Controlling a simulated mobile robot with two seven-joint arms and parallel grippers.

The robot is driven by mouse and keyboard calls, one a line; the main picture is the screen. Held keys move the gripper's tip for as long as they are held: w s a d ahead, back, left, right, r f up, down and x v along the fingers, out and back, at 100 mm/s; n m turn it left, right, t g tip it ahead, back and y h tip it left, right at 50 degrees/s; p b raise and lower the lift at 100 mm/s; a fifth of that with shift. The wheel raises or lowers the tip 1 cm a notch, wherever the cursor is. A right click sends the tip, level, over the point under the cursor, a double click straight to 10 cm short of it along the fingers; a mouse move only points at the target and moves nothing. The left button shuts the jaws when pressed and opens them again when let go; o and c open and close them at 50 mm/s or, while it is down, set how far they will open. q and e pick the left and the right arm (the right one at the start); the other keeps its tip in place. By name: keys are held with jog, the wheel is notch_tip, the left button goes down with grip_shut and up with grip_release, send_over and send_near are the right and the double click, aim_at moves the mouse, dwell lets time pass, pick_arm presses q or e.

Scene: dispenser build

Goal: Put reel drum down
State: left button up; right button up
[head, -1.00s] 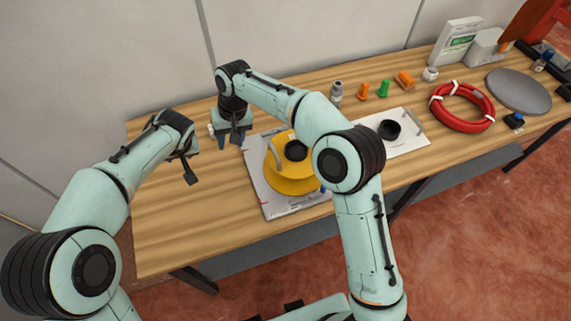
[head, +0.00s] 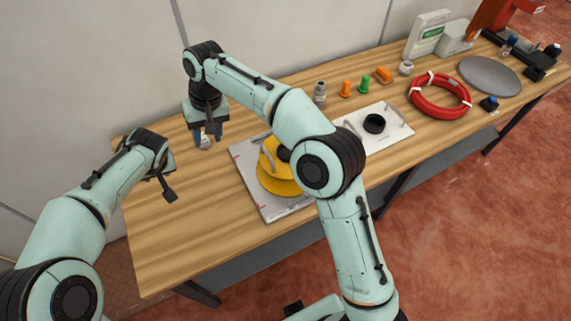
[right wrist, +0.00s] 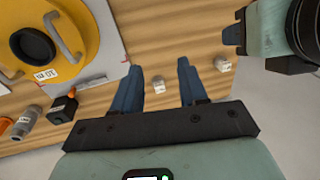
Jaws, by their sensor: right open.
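The yellow reel drum (head: 270,182) lies flat on a white board (head: 245,160) on the wooden bench, partly hidden behind my right arm. In the right wrist view the drum (right wrist: 88,22) shows its black hub and a grey handle at the upper left. My right gripper (head: 207,138) is open and empty, left of the drum and apart from it, above a small pale block (head: 205,143). The right wrist view shows this gripper's fingers (right wrist: 157,88) spread, with small pale blocks nearby. My left gripper (head: 163,187) hangs above the bench's left part; its opening is unclear.
Right of the drum stands a white plate with a black ring (head: 374,124). Farther right are a red coil (head: 439,97) and a grey disc (head: 490,76). Small orange, green and grey fittings stand along the back. The bench's left front is clear.

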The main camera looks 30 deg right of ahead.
jog(key=r, duration=0.2)
jog(key=d+r, duration=0.1)
jog(key=r, duration=0.2)
jog(key=shift+s, duration=0.1)
jog(key=shift+f, duration=0.1)
dwell(0.3)
